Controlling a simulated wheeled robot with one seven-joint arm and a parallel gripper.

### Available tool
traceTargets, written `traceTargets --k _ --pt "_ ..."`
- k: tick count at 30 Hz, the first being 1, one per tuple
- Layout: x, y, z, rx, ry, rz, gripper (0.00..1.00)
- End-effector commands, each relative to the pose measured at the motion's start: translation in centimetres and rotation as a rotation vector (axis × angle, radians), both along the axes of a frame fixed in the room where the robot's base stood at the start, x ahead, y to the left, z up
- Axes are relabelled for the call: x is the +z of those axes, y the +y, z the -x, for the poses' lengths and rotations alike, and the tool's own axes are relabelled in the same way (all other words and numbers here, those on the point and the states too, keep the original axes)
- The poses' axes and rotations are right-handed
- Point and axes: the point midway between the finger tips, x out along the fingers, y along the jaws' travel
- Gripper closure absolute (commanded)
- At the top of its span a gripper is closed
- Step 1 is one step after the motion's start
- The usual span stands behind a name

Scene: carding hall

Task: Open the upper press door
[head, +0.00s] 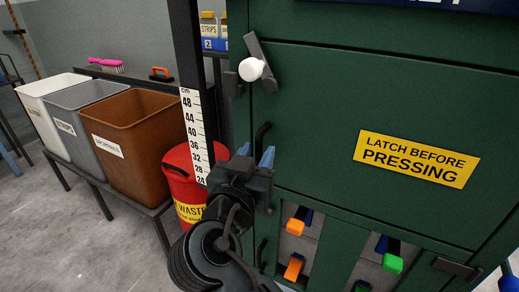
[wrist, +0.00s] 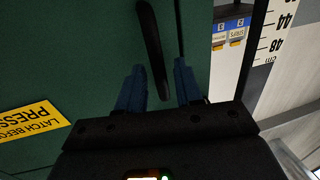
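The green upper press door (head: 330,130) is closed flush on the press and bears a yellow "LATCH BEFORE PRESSING" label (head: 417,159). A grey latch bar (head: 263,60) with a white knob (head: 251,69) stands tilted near upright at its upper left, beside a dark bracket (head: 232,84). A black upright door handle (head: 262,134) sits below the latch; it also shows in the wrist view (wrist: 150,38). My gripper (head: 256,155) is just below the handle in the head view. Its blue fingers (wrist: 160,82) are open, with the handle's end between them in the wrist view. Contact is not visible.
A lower opening holds orange and green-ended tools (head: 391,263). A red waste bin (head: 182,180) stands left of my gripper, beside a dark post with a scale (head: 194,130). Brown (head: 135,140), grey and white bins stand on a rack farther left.

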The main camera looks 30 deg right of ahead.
Motion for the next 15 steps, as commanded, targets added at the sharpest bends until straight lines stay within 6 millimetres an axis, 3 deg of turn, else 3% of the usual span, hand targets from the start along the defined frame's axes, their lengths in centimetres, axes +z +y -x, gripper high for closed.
traceTargets --k 13,15 --pt "-0.01 -1.1 -1.07 0.001 0.0 -0.001 0.65" --pt "-0.02 -1.09 -1.06 0.001 0.0 -0.001 0.69"
